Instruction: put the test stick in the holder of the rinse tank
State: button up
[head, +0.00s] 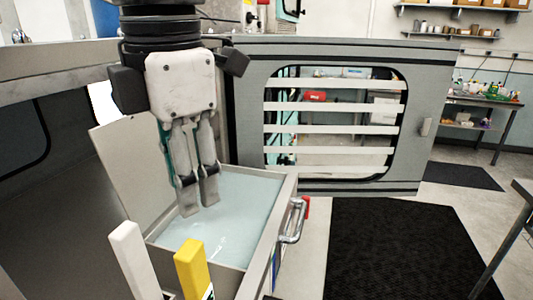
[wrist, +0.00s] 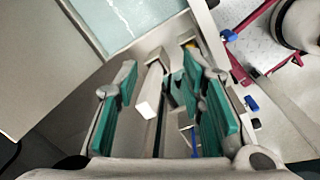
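My gripper (head: 197,198) points down over a tank of pale blue liquid (head: 235,205). In the wrist view, its green-padded fingers (wrist: 158,75) are apart, with nothing held between them. A white stick (head: 134,258) and a yellow stick (head: 192,268) stand upright at the tank's near end, in front of my gripper. The wrist view also shows the white stick (wrist: 149,92) below the fingers, and the yellow one is partly hidden by the right finger. I cannot tell which stick is the test stick. The stick bases and any holder are not clear.
A light flat panel (head: 122,160) rises at the tank's left side. A metal handle (head: 295,222) sticks out at its right. A large grey door with a slatted window (head: 335,187) stands behind. A black mat (head: 400,245) lies on the floor at right.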

jog(key=s+d+f+m+t, duration=0.1)
jog(key=d+f+m, duration=0.2)
jog(key=d+m, duration=0.5)
jog(key=s+d+f+m+t, duration=0.1)
jog(key=d+f+m+t, duration=0.1)
jog(key=d+m, duration=0.7)
jog(key=s+d+f+m+t, duration=0.1)
jog(key=d+f+m, duration=0.3)
jog(key=d+m, duration=0.5)
jog(key=shift+s+d+f, duration=0.15)
jog(key=shift+d+f, duration=0.25)
jog(key=shift+d, duration=0.7)
